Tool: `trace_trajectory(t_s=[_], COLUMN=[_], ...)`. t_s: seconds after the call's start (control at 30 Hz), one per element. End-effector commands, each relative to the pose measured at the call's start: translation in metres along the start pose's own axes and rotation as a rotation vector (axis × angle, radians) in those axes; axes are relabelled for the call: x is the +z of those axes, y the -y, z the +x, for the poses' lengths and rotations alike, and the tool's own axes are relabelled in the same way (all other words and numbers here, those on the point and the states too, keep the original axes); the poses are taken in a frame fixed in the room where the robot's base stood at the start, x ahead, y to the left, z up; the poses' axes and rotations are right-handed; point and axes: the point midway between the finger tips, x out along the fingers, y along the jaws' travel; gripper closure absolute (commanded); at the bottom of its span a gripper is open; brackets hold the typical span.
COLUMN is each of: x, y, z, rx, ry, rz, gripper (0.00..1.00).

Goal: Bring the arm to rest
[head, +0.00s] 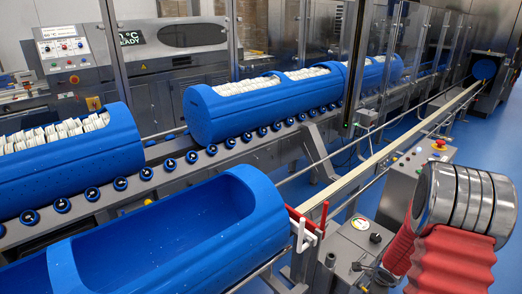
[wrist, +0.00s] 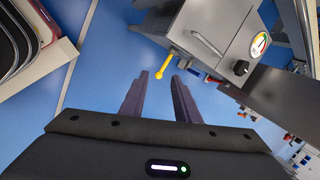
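My gripper (wrist: 161,76) shows in the wrist view with its two dark fingers apart and nothing between them. It hangs over the blue floor, near a grey machine box. The head view does not show the gripper. In the head view, blue tub carriers filled with white pieces lie on the roller line: one at the left (head: 70,173), one in the middle (head: 262,112) and one farther right (head: 376,74). An empty blue carrier (head: 200,250) lies in front, its trough bare.
A yellow-knobbed lever (wrist: 164,66) stands out just beyond the fingertips, beside the grey box (wrist: 215,45) with its dial. Red and white handles (head: 308,228) stand at the empty carrier's right end. A long rail (head: 400,145) runs to the back right. Open blue floor shows left of the fingers.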

Motion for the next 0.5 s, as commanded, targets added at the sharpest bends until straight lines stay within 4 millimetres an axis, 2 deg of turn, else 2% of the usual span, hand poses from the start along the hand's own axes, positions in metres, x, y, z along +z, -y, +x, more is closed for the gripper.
trace_trajectory(t_s=[0.1,0.27,0.5], x=[0.030,0.072,0.128], y=[0.011,0.017,0.003], z=[-0.023,-0.059,-0.123], rx=[-0.043,-0.084,-0.109], ry=[0.086,0.198,0.348], rz=[-0.130,-0.313,-0.608], gripper=[0.71,0.71,0.71])
